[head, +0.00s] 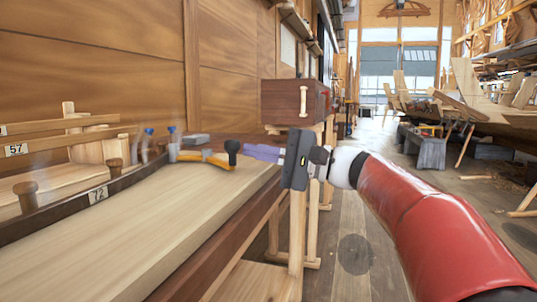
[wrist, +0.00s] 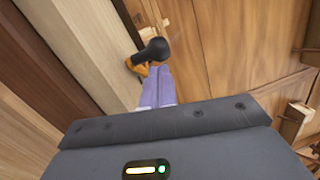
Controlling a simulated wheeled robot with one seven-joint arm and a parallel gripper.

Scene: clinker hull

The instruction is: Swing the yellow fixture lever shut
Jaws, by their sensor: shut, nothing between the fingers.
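I cannot tell whether the fingers touch the knob. The lever's pivot is hidden in the wrist view.
Blue-topped clamps (head: 172,140) stand beside the lever. A wooden drawer box (head: 290,100) is behind my gripper.

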